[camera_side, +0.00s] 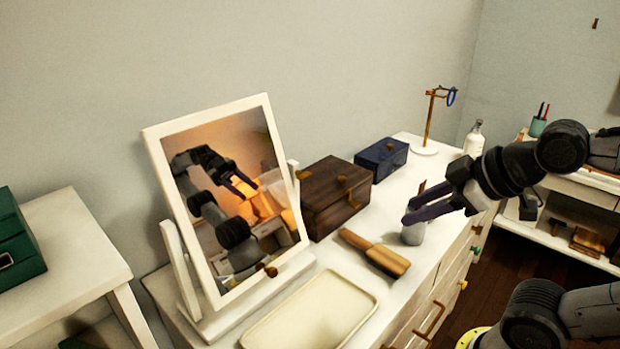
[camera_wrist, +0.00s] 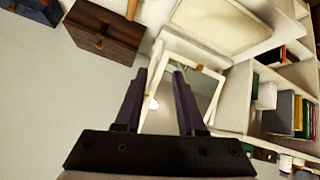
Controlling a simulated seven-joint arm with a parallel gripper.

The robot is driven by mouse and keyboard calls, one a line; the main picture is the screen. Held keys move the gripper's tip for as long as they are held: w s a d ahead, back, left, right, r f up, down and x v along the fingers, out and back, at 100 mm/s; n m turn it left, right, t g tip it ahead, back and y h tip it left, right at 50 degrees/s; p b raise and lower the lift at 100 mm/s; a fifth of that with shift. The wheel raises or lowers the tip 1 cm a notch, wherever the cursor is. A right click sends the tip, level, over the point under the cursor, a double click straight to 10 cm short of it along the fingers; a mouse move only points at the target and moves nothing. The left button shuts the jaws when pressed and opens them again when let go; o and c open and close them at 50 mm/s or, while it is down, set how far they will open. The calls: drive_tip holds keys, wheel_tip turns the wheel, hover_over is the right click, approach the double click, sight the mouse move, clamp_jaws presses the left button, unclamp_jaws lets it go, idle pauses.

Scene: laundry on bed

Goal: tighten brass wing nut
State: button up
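A white-framed tilting mirror (camera_side: 153,152) stands on the white dresser at the left of the side view, leaning back. A small brass piece (camera_side: 271,271) shows at its lower right, and another brass-coloured piece (camera_side: 293,164) is by the right post's top; I cannot tell which is the wing nut. My gripper (camera_side: 408,212) is open and empty above the dresser's right part, well apart from the mirror. In the wrist view my gripper (camera_wrist: 159,72) has its fingers spread, with the mirror frame (camera_wrist: 193,51) beyond and partly hidden by them.
A cream tray (camera_side: 318,312) lies before the mirror. A wooden brush (camera_side: 376,252), brown box (camera_side: 330,196) and blue box (camera_side: 382,158) lie to its right. A grey cup (camera_side: 413,233) is close under my fingertips. A brass stand (camera_side: 429,120) and white bottle (camera_side: 474,138) are at the back.

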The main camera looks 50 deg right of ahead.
drive_tip(key=w+r+n+t, duration=0.4)
drive_tip(key=w+n+t, duration=0.2)
drive_tip(key=w+n, duration=0.25)
drive_tip(key=n+t, duration=0.3)
drive_tip(key=n, duration=0.3)
approach(302, 175)
drive_tip(key=w, duration=0.8)
drive_tip(key=shift+d+f, duration=0.2)
drive_tip(key=shift+f, duration=0.05)
drive_tip(key=shift+w+m, duration=0.1)
drive_tip(key=shift+m, duration=0.15)
clamp_jaws()
